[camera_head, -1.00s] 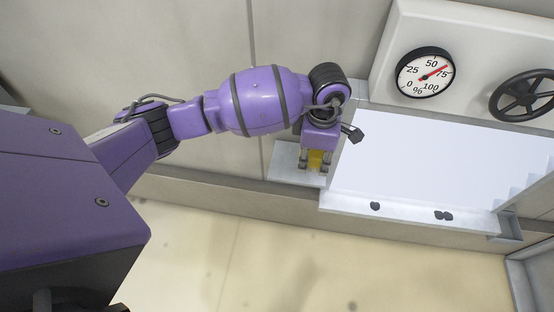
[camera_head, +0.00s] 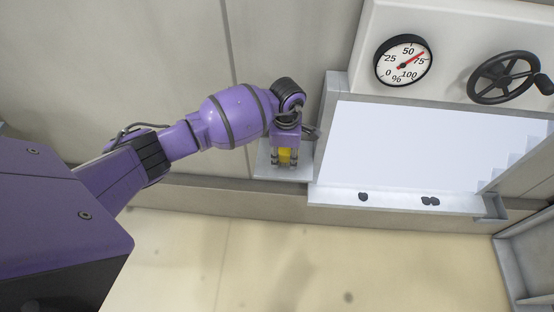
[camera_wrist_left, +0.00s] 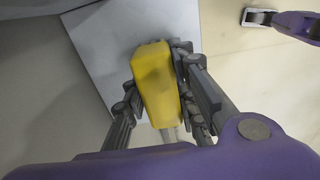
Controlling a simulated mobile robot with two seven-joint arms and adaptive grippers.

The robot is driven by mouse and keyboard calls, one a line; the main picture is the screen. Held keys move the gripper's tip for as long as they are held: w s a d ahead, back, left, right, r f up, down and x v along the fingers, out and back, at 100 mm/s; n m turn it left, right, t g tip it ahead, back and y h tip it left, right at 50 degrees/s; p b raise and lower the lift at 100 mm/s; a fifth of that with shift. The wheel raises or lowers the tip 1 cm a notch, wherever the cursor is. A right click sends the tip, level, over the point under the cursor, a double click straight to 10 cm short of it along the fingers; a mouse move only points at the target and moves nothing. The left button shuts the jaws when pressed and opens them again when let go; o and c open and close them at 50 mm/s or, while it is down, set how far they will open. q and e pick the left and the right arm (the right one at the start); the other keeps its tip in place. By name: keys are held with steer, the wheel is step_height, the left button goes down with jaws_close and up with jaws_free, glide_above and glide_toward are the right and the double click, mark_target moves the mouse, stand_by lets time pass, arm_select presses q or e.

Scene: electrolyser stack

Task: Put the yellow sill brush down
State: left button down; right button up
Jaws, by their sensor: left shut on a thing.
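The yellow sill brush (camera_head: 286,155) is between the fingers of my left gripper (camera_head: 285,160), over a small pale shelf (camera_head: 264,172) left of the white lit opening. In the left wrist view the brush's yellow body (camera_wrist_left: 156,80) lies between the dark fingers of my left gripper (camera_wrist_left: 160,95), which is shut on it. The grey shelf plate (camera_wrist_left: 105,45) shows behind the brush. I cannot tell whether the brush touches the shelf. My right gripper does not clearly show in the head view.
The pale floor (camera_head: 290,260) in front is clear.

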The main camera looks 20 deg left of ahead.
arm_select(q)
steer(key=shift+f, duration=0.15)
steer(key=c, duration=1.4)
jaws_free()
steer(key=shift+c, duration=0.2)
